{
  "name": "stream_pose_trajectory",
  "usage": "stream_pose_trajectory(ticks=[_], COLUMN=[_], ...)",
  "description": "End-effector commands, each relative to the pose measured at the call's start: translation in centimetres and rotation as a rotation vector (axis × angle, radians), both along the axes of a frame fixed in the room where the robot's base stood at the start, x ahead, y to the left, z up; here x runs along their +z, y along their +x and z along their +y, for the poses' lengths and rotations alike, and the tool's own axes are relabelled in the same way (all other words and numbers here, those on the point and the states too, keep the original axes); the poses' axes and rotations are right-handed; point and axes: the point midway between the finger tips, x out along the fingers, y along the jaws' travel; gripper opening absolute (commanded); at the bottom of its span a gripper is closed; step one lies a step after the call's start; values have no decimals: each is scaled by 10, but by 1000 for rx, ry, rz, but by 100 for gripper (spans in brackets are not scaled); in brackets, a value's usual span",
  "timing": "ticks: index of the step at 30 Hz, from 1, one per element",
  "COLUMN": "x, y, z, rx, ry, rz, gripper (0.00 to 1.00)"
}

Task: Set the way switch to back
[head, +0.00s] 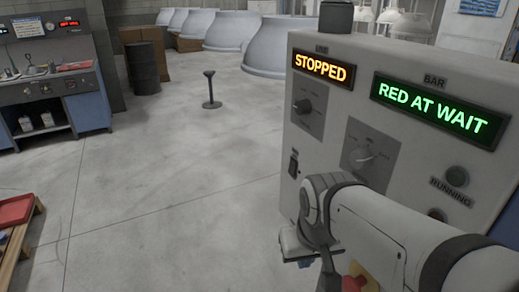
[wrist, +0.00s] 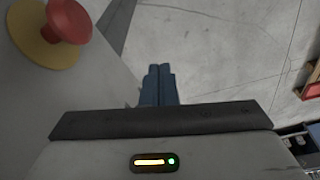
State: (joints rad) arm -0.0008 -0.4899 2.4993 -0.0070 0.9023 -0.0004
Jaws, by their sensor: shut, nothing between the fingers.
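The grey control panel (head: 330,135) fills the right of the head view. On its face are a dark rotary knob (head: 303,107), a second dial with a pale pointer (head: 364,156) and a small dark switch (head: 293,164) at the lower left. Their small labels are too small to read, so I cannot tell which is the way switch or how it is set. My gripper (head: 304,262) is low in front of the panel, below the small dark switch. Its blue fingers (wrist: 158,84) are together and empty in the wrist view, over the floor beside the panel.
A red mushroom button (wrist: 70,20) on a yellow base is near my gripper. Lit displays read STOPPED (head: 323,70) and RED AT WAIT (head: 434,108). A wooden stand with a red tray (head: 16,211) is at the far left. The floor between is clear.

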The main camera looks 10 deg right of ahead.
Motion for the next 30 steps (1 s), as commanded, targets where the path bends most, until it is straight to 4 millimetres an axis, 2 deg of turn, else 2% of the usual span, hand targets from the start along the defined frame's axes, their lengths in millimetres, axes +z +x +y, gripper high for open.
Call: stream_pose_trajectory(ticks=[5, 11, 15, 18, 21, 24, 30], x=[22, 71, 103, 121, 132, 138, 140], y=[20, 80, 125, 149, 165, 173, 175], z=[7, 28, 56, 79, 97, 107, 109], rx=[70, 172, 205, 210, 208, 205, 199], ry=[-84, -358, -572, -694, -777, -819, -834], rz=[68, 175, 173, 145, 112, 91, 83], gripper=[0, 0, 0, 0, 0, 0, 0])
